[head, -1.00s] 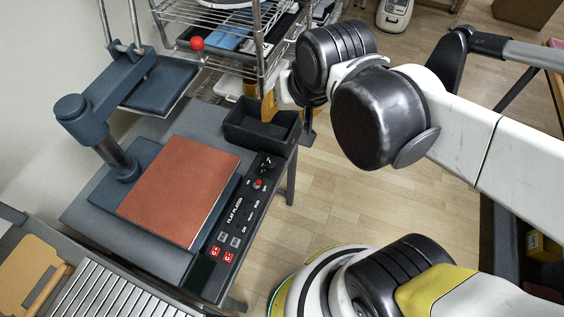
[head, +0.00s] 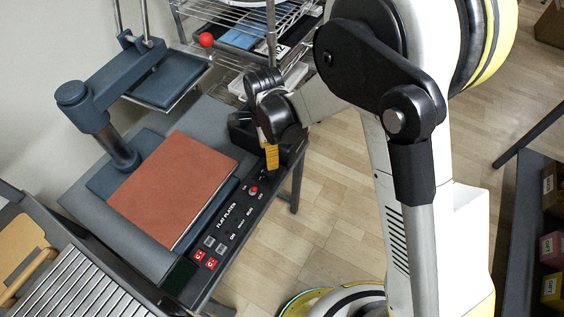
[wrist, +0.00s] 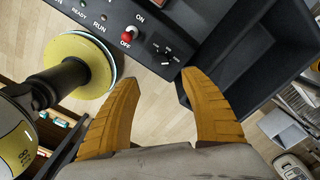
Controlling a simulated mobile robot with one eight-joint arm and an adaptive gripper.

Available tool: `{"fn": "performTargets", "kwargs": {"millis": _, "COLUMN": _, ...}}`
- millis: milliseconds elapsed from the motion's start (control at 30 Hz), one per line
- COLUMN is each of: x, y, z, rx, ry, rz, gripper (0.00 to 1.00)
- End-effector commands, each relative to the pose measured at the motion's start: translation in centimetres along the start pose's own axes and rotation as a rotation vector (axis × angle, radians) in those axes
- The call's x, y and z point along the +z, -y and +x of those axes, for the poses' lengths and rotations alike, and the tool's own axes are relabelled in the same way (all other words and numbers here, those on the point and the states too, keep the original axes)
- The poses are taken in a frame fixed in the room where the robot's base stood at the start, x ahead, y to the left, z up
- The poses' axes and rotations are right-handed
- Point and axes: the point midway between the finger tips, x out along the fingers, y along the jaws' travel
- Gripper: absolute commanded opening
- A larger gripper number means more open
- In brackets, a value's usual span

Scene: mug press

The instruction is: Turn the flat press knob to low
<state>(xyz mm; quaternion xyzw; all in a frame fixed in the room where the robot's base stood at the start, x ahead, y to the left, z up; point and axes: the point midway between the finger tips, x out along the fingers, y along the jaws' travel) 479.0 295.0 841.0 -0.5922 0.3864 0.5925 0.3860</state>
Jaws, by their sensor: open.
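The flat press has a black control panel marked "FLAT PLATEN" (head: 227,214) along its right side. A small dark knob (wrist: 167,57) with white markings sits near the panel's end in the wrist view; its setting is too small to read. My gripper (wrist: 160,78) is open and empty, its two yellow fingers either side of the knob in the picture and apart from it. In the head view, my gripper (head: 272,160) hangs over the panel's far end and partly hides the knob area.
A red ON/OFF switch (wrist: 129,35) is close beside the knob. A black open bin (wrist: 245,60) stands at the panel's end. A wire shelf (head: 235,45) stands behind.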

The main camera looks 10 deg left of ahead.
Motion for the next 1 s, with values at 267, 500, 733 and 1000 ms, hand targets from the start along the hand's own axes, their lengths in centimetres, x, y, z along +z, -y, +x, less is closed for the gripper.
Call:
{"fn": "performTargets", "kwargs": {"millis": 267, "x": 0.0, "y": 0.0, "z": 4.9, "rx": 0.000, "ry": 0.000, "rz": 0.001, "gripper": 0.54}}
{"fn": "performTargets", "kwargs": {"millis": 500, "x": 0.0, "y": 0.0, "z": 9.1, "rx": 0.000, "ry": 0.000, "rz": 0.001, "gripper": 0.54}}
{"fn": "performTargets", "kwargs": {"millis": 733, "x": -0.1, "y": 0.0, "z": 10.5, "rx": -0.001, "ry": 0.000, "rz": 0.001, "gripper": 0.54}}
{"fn": "performTargets", "kwargs": {"millis": 1000, "x": -0.1, "y": 0.0, "z": 10.5, "rx": -0.001, "ry": 0.000, "rz": 0.000, "gripper": 0.49}}
